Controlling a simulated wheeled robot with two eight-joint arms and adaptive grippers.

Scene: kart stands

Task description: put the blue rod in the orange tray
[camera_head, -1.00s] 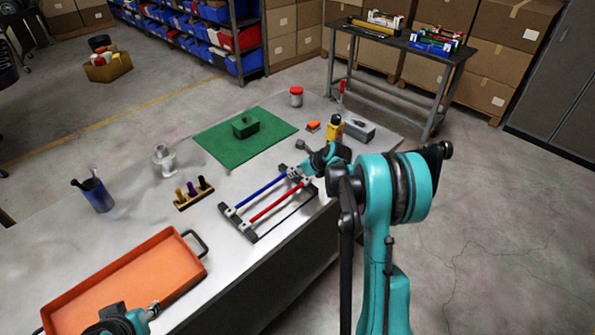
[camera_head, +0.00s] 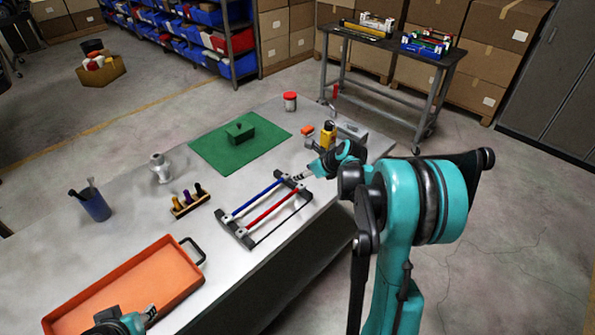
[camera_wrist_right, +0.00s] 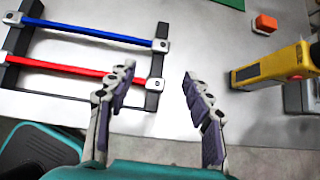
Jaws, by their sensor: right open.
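The blue rod (camera_head: 256,197) lies in a dark rack (camera_head: 241,233) on the table, beside a parallel red rod (camera_head: 272,208). In the right wrist view the blue rod (camera_wrist_right: 90,33) runs across the upper left, its right end in a grey holder. The orange tray (camera_head: 128,285) is at the table's near left and looks empty. My left gripper (camera_head: 148,312) is over the tray's near edge; its jaws are unclear.
A yellow device (camera_head: 327,135), an orange block (camera_head: 307,130) and a grey box (camera_head: 350,132) stand beyond my right gripper. A green mat (camera_head: 215,155) with a green box, a peg stand (camera_head: 188,203) and a blue cup (camera_head: 95,205) are also on the table.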

